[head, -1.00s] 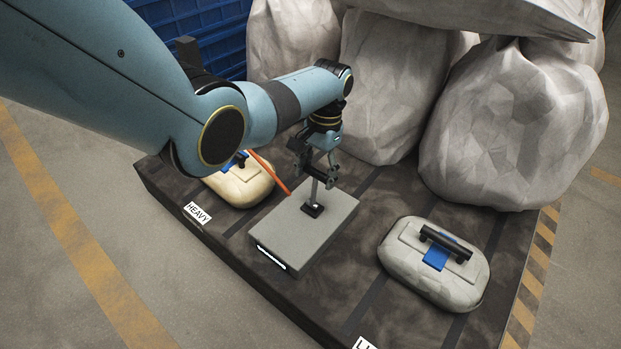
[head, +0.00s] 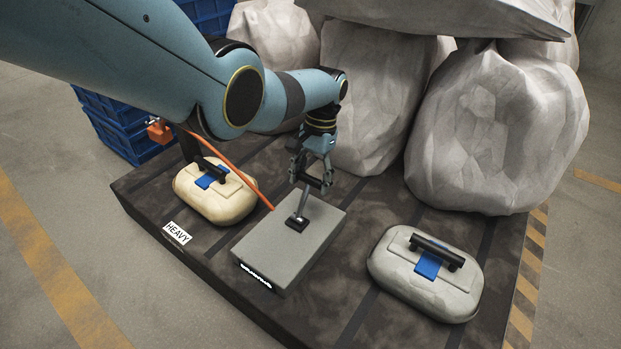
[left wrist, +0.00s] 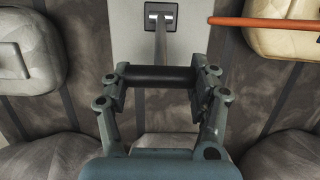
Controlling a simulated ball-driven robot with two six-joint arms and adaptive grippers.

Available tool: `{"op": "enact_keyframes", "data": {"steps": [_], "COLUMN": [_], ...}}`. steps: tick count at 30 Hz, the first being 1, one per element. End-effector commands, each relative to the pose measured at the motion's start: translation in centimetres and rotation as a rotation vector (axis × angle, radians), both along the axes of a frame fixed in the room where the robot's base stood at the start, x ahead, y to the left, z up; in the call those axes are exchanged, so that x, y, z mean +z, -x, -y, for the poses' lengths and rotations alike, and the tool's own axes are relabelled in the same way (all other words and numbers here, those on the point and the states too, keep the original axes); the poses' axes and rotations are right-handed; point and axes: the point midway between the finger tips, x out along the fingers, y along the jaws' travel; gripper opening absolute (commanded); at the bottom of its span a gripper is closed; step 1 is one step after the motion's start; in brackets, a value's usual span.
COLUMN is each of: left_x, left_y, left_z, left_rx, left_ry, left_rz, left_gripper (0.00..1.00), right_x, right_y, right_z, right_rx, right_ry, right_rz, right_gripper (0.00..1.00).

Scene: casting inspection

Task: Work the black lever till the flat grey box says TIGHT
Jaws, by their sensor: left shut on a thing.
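The flat grey box (head: 290,250) lies on the dark platform, with a small lit display (head: 256,276) on its front edge; I cannot read its word. The black lever's metal shaft (head: 304,204) rises from a black mount on the box top and leans toward the back right. My left gripper (head: 313,180) is shut on the lever's top. In the left wrist view, the black grip (left wrist: 158,76) lies crosswise between the two fingers of my left gripper (left wrist: 160,88), touching both. My right gripper is not in view.
A cream case (head: 215,200) by the HEAVY label (head: 178,233) is left of the box; a grey-white case (head: 400,282) is right. An orange rod (head: 235,172) slants to the box's left edge. Large wrapped sacks (head: 500,130) stand behind. Blue crates (head: 125,125) are back left.

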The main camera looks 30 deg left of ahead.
Motion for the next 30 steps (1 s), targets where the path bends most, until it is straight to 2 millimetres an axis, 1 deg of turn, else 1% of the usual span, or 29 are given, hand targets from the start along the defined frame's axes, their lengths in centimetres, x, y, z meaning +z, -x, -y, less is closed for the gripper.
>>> {"op": "enact_keyframes", "data": {"steps": [9, 10, 15, 25, 28, 30], "left_x": [-0.1, -0.1, -0.1, 0.2, 1.1, 2.2], "left_y": [-0.1, -0.1, 0.0, -0.1, -0.4, -0.7], "left_z": [0.1, 0.1, 0.1, 0.0, 0.0, 0.1], "left_rx": [-0.001, -0.001, -0.001, 0.0, 0.0, 0.0], "left_ry": [0.001, 0.001, 0.0, 0.0, 0.0, -0.001], "left_rz": [0.005, 0.005, 0.003, 0.002, 0.004, 0.006], "left_gripper": [0.02, 0.63, 0.85, 0.85, 0.85, 0.85], "right_x": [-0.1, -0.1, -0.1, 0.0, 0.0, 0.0], "right_y": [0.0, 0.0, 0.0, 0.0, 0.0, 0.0], "right_z": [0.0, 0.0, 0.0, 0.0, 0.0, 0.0], "right_rx": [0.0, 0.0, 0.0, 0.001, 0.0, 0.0], "right_ry": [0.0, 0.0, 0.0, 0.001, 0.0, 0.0], "right_rz": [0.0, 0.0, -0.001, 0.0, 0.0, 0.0], "right_gripper": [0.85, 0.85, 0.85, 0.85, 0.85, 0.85]}}
